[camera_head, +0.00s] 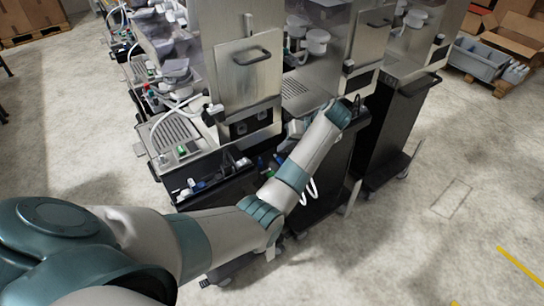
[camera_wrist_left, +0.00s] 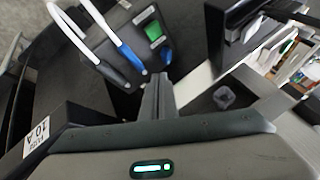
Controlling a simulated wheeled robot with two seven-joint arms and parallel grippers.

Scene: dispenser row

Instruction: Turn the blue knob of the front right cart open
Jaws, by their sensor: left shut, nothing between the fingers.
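My left gripper (camera_wrist_left: 160,85) is shut and empty in the wrist view, its two fingers together. A small blue part, which looks like the blue knob (camera_wrist_left: 166,56), shows just past the fingertips, partly hidden. I cannot tell whether they touch. Beside it are a green part (camera_wrist_left: 154,31) and a blue hose end (camera_wrist_left: 131,58) on a dark housing. In the head view my left arm reaches across the front of the carts (camera_head: 330,190), and its fingers cannot be made out. Blue parts (camera_head: 262,164) show left of my forearm. My right gripper is not in view.
A row of steel-fronted dispenser carts (camera_head: 238,75) runs to the back left. Another dark cart (camera_head: 395,130) stands to the right. White hoses (camera_wrist_left: 75,30) loop near my left fingers. A grey crate and cardboard boxes (camera_head: 515,45) sit back right. The floor at the right is clear.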

